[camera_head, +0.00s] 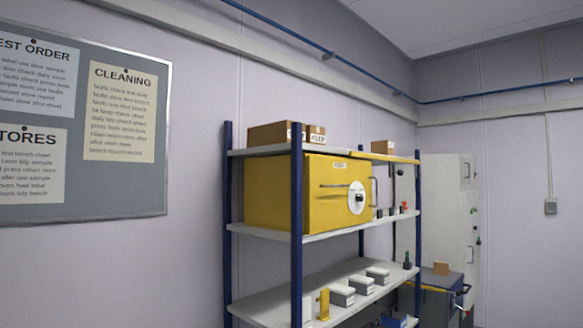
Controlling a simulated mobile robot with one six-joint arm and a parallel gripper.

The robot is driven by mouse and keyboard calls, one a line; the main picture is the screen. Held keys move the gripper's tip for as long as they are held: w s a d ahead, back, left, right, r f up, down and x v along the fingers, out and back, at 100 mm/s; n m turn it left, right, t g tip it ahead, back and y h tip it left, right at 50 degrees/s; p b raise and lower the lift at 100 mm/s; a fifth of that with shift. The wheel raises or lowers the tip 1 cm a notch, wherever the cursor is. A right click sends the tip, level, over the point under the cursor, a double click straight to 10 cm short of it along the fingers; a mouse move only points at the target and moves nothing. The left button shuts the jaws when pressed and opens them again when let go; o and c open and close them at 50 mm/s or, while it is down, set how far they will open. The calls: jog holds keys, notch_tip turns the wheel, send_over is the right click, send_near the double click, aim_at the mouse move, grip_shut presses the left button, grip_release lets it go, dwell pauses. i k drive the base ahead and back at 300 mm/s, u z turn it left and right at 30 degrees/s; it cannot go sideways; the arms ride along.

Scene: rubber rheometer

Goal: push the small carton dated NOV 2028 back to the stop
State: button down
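Three small grey-and-white cartons stand in a row on the lower white shelf (278,305) of a blue-posted rack: a front one (341,296), a middle one (361,285) and a back one (378,275). Their dates are too small to read, so I cannot tell which is marked NOV 2028. A yellow upright bracket (323,304) stands on the same shelf, left of the front carton. I cannot tell whether it is the stop. My gripper is not in view.
A yellow cabinet (275,195) fills much of the shelf above. Brown cartons (270,134) sit on the top shelf. A blue rack post (296,230) stands before the shelves. A white cabinet (447,210) stands at right. The lower shelf's left part is bare.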

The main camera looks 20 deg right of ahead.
aim_at(385, 147)
jog(key=u, duration=0.05)
jog(key=k, duration=1.1)
jog(key=z, duration=1.1)
jog(key=i, duration=1.2)
jog(key=z, duration=0.85)
jog(key=i, duration=1.6)
jog(key=u, duration=0.45)
jog(key=i, duration=1.3)
jog(key=u, duration=1.15)
jog(key=i, duration=0.55)
jog(key=u, duration=0.4)
jog(key=k, duration=0.5)
